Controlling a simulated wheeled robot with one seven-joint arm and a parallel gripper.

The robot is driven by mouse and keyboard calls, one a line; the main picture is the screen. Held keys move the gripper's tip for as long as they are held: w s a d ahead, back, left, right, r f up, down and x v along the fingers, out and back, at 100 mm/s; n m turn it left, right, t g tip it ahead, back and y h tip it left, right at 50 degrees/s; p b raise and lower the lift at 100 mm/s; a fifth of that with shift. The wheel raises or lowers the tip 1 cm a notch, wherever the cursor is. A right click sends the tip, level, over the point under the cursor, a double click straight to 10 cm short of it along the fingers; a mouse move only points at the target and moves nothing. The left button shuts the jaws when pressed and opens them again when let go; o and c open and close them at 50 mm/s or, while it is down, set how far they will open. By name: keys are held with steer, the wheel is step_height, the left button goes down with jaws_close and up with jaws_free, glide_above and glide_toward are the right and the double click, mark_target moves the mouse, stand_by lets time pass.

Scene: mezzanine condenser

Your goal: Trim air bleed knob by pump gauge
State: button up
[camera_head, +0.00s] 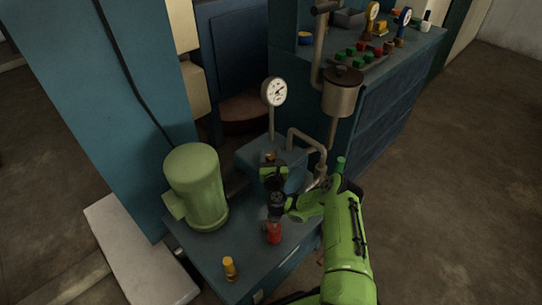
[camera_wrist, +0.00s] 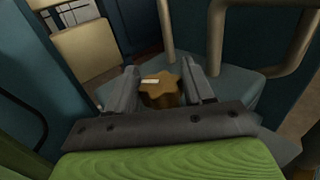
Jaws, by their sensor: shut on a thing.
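The air bleed knob (camera_wrist: 160,92) is a brass-coloured, lobed knob with a pale mark on its top. In the wrist view it sits between the two grey fingers of my gripper (camera_wrist: 160,78), which is shut on it. In the head view my gripper (camera_head: 271,168) reaches down at the blue block, and only a small brass bit of the knob (camera_head: 270,156) shows there. The pump gauge (camera_head: 274,91) is a round white dial on a thin post just behind my gripper. Its reading is too small to tell.
A green motor (camera_head: 196,187) stands left of my gripper. A red fitting (camera_head: 274,233) and a yellow one (camera_head: 230,268) stand in front on the blue base (camera_head: 190,247). Grey pipes (camera_head: 306,138) and a metal pot (camera_head: 341,92) are close on the right.

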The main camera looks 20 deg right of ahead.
steer(key=n+y, duration=0.2)
steer(key=y, duration=0.2)
steer(key=n+y, duration=0.3)
steer(key=y, duration=0.1)
steer(key=shift+d+t, duration=0.2)
steer(key=shift+t, duration=0.1)
steer(key=shift+a+n+g+y, duration=0.1)
steer(key=shift+n+g+y, duration=0.5)
steer(key=shift+n+y, duration=0.8)
steer(key=shift+n+g+y, duration=0.6)
steer(key=shift+n+y, duration=0.3)
steer(key=shift+y, duration=1.2)
steer(key=o, duration=1)
steer(key=shift+c, duration=0.2)
steer(key=p+v, duration=0.3)
steer(key=v, duration=1.2)
steer(key=shift+s+d+p, duration=0.2)
steer(key=shift+s+p, duration=0.05)
steer(key=shift+p, duration=0.05)
steer(key=shift+r, duration=0.1)
